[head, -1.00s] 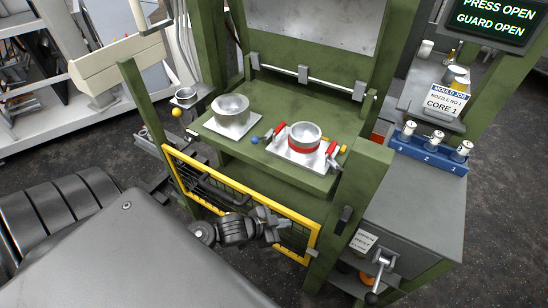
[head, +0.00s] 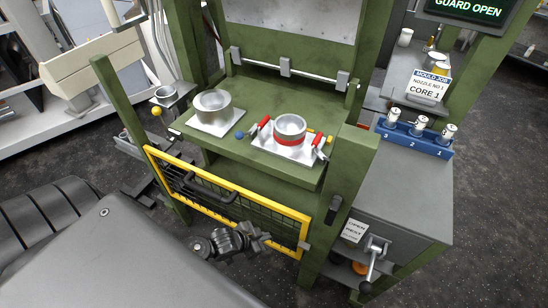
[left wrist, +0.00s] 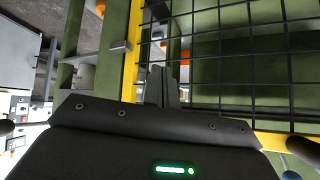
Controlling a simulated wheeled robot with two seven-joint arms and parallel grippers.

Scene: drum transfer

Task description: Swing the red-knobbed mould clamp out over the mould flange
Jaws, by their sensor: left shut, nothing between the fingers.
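The red-banded metal mould (head: 289,131) sits on a pale square plate (head: 262,150) on the right of the green press table. Red-handled pieces flank it, one on the left (head: 262,125) and one on the right (head: 319,146). Which one is the red-knobbed clamp, I cannot tell. A blue knob (head: 239,135) lies left of the plate. A yellow piece shows behind the mould. My left gripper (head: 263,237) is shut and empty, low in front of the yellow-framed guard, well below the table. Its fingers (left wrist: 161,87) show before the mesh in the left wrist view. My right gripper is not in view.
The yellow-framed mesh guard (head: 228,204) spans the press front below the table. A green post (head: 343,185) stands right of it. A second metal cup (head: 212,104) stands on a plate at left. A blue rack (head: 414,140) and grey cabinet (head: 401,190) are at right.

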